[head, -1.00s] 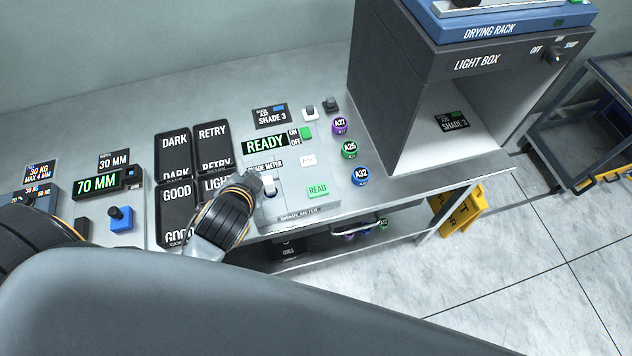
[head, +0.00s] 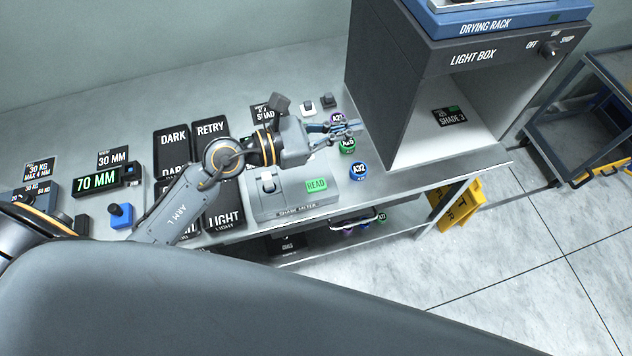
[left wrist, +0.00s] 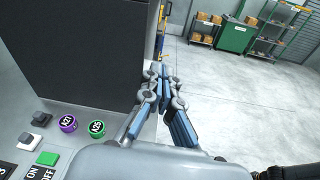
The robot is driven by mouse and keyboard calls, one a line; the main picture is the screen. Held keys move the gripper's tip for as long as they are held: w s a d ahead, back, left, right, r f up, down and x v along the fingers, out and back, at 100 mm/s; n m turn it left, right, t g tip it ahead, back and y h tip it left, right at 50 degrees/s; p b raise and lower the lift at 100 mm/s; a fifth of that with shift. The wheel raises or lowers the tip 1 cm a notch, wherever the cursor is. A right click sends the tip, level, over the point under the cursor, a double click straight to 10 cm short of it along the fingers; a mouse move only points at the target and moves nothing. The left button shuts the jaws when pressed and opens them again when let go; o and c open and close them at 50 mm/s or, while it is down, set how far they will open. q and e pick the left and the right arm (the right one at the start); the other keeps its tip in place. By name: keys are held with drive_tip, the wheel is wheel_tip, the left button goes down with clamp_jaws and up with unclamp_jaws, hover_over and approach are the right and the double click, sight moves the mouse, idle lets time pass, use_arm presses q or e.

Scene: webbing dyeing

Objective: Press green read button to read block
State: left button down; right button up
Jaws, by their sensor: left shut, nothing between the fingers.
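The shade meter (head: 291,203) is a grey box on the bench in the head view. Its green READ button (head: 316,185) shows on the right of its front top; the meter's back part is hidden by my left arm. My left gripper (head: 350,128) is shut and empty. It is above the bench, up and to the right of the READ button and apart from it, over the A25 pot (head: 347,146). In the left wrist view its blue-padded fingers (left wrist: 165,105) point towards the light box side. My right gripper is not in view.
The light box (head: 470,62) stands right of the meter, close to my fingers. The A32 pot (head: 359,170) and A27 pot (left wrist: 68,124) are nearby. Black trays (head: 226,203) lie left of the meter. A yellow floor sign (head: 462,206) stands beyond the bench.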

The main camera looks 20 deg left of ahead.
use_arm(q)
wheel_tip(320, 180, down, 6)
drive_tip(key=a+m+g+y, duration=0.2)
drive_tip(key=m+g+y, duration=0.1)
drive_tip(key=m, duration=0.1)
drive_tip(key=m+g+y, duration=0.1)
drive_tip(key=m+y, duration=0.2)
hover_over(313, 186)
wheel_tip(313, 186, down, 5)
drive_tip(key=shift+a, duration=0.1)
drive_tip(key=shift+f, duration=0.1)
wheel_tip(313, 186, down, 8)
drive_tip(key=b, duration=0.5)
drive_tip(key=shift+w+f+b, duration=0.1)
drive_tip(key=shift+f+b, duration=0.25)
drive_tip(key=shift+b, duration=0.2)
drive_tip(key=shift+f+b, duration=0.4)
drive_tip(key=shift+b, duration=0.1)
